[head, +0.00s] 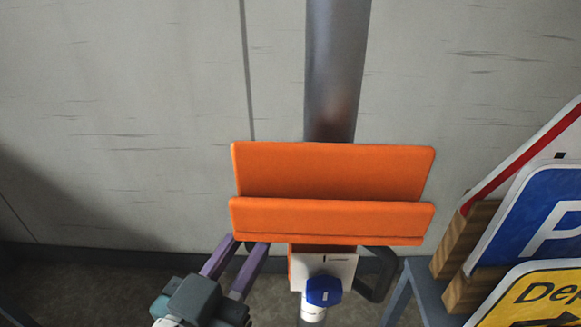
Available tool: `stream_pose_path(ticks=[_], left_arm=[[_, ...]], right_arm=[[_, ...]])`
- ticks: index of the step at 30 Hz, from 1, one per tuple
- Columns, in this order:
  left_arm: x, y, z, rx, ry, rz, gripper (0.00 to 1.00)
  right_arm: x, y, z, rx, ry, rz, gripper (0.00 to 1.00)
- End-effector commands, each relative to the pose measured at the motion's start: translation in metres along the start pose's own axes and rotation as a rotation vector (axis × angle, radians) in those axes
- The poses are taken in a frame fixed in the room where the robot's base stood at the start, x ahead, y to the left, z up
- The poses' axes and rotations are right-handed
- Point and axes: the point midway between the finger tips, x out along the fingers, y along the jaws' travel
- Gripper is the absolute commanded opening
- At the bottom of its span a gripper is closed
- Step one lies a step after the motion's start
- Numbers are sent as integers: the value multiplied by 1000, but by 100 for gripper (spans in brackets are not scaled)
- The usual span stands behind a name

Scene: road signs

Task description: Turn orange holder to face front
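The orange holder (330,172) is a wide folded plate with a back panel and a front lip, empty, at the grey pole in the middle of the head view. Its long edge runs nearly level across the picture. A white box with a blue knob (323,291) sits below it, with a dark handle (381,274) on the right. My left gripper (245,243) has two purple fingers apart, just below the holder's left end. A dark bit shows between the fingertips; I cannot tell whether they touch it. My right gripper is not in view.
A rack (410,290) at the right holds several signs in wooden slots, including a blue parking sign (535,225) and a yellow sign (530,298). A grey wall (120,110) stands behind the pole (337,70). Floor shows at the lower left.

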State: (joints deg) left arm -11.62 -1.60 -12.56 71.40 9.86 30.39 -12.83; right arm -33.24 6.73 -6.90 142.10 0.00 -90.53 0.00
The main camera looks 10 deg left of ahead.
Motion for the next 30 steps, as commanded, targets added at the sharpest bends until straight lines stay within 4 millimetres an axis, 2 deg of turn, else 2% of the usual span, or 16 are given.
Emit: stream_pose_path(ticks=[13, 14, 21, 30], left_arm=[[0, 4, 0, 4, -1, 7, 0], [0, 4, 0, 4, -1, 7, 30], [0, 2, 0, 2, -1, 4, 57], [-3, 2, 0, 1, -2, 2, 57]], right_arm=[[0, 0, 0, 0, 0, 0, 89], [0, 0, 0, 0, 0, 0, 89], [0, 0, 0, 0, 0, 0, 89], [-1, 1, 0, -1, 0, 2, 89]])
